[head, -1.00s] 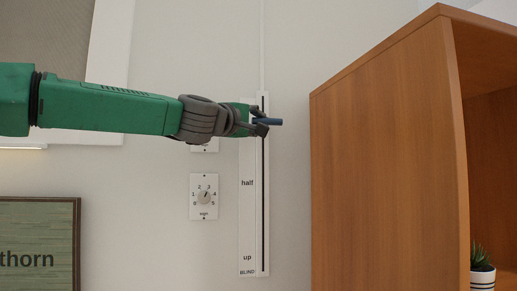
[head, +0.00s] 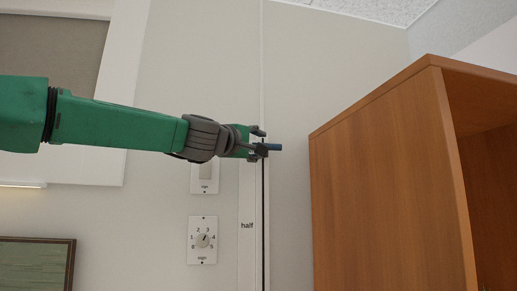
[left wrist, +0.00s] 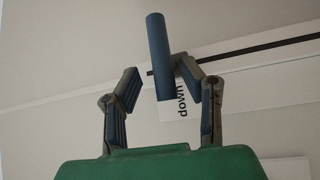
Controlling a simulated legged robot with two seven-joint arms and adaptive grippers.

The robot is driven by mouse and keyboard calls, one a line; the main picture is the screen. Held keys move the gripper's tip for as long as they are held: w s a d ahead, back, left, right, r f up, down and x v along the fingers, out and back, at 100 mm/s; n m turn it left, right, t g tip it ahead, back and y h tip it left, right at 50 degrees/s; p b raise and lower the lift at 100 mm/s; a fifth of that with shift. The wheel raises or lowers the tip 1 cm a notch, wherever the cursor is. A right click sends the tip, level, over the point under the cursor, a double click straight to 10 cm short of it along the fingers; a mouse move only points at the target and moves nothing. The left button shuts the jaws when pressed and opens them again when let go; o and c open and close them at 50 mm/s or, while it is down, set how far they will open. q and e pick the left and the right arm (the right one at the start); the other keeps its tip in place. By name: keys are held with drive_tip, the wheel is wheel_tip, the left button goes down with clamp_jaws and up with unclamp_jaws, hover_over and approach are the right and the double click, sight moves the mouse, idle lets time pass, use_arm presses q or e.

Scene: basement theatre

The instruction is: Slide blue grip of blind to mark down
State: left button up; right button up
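The blue grip (head: 274,148) sticks out of the blind's slotted strip (head: 246,262), near the upper end of its dark slot. My left gripper (head: 260,141) is at the grip, with its fingers apart. In the left wrist view the grip (left wrist: 157,42) stands between the spread fingers of my left gripper (left wrist: 158,67), close to or against the right finger and clear of the left one. The "half" mark (head: 247,226) is lower on the strip. My right gripper is not in view.
A wooden cabinet (head: 390,190) stands close to the right of the strip. A dial plate (head: 202,240) and a switch plate (head: 205,178) are on the wall to its left. A framed picture (head: 35,262) is at the lower left. The wall above the gripper is bare.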

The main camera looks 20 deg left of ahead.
use_arm(q)
drive_tip(key=shift+f, duration=0.1)
drive_tip(key=shift+s, duration=0.2)
drive_tip(key=v, duration=1.1)
drive_tip(key=shift+s, duration=0.3)
drive_tip(key=shift+w+a+f, duration=0.1)
drive_tip(key=shift+w+f, duration=0.05)
